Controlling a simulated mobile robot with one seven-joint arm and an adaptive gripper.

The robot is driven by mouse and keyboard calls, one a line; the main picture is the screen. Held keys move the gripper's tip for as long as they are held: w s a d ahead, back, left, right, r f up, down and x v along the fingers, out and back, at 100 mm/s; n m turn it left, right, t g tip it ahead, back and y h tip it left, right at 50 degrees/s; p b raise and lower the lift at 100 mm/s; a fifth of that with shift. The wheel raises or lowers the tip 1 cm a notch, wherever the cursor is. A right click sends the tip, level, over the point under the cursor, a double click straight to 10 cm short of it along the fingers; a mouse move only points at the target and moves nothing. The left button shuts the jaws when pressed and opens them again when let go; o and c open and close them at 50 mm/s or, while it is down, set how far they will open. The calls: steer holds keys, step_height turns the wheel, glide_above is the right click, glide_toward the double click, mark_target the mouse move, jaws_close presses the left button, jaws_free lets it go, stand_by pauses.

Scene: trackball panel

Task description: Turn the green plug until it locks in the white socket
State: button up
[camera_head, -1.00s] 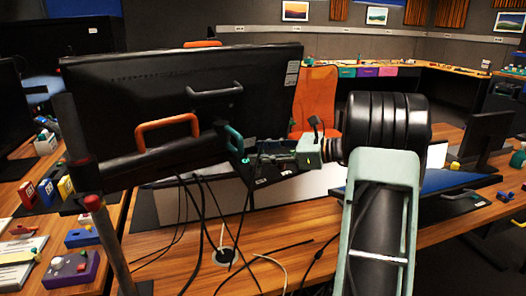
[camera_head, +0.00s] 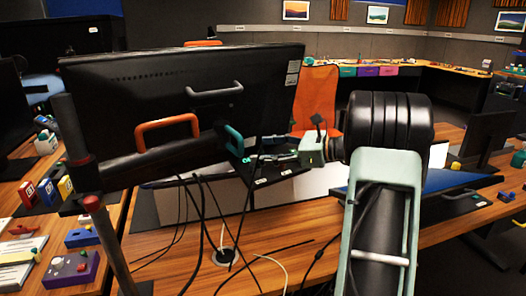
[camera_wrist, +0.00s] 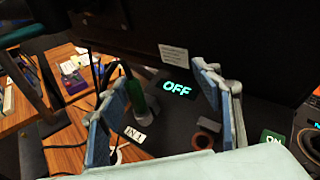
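A dark green upright piece (camera_wrist: 139,98) shows in the wrist view, right of my left finger; I cannot tell for certain whether it is the green plug. I cannot make out the white socket. My gripper (camera_wrist: 162,80) is open, its two blue-padded fingers well apart with nothing held between them. In the head view my gripper (camera_head: 268,148) points left, just right of a teal handle (camera_head: 234,140) at the dark panel's lower right corner. A glowing OFF display (camera_wrist: 176,89) lies beyond the fingers.
Black cables (camera_head: 200,215) hang below the large dark panel (camera_head: 160,90). An orange handle (camera_head: 167,131) and a grey handle (camera_head: 213,91) stick out from it. In the wrist view, a reddish ring (camera_wrist: 202,141) and a green ON label (camera_wrist: 272,137) sit at the lower right.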

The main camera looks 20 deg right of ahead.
steer(key=shift+a, duration=0.1)
steer(key=shift+s, duration=0.1)
steer(key=shift+s+d, duration=0.2)
steer(key=v, duration=1.1)
steer(key=shift+d, duration=0.2)
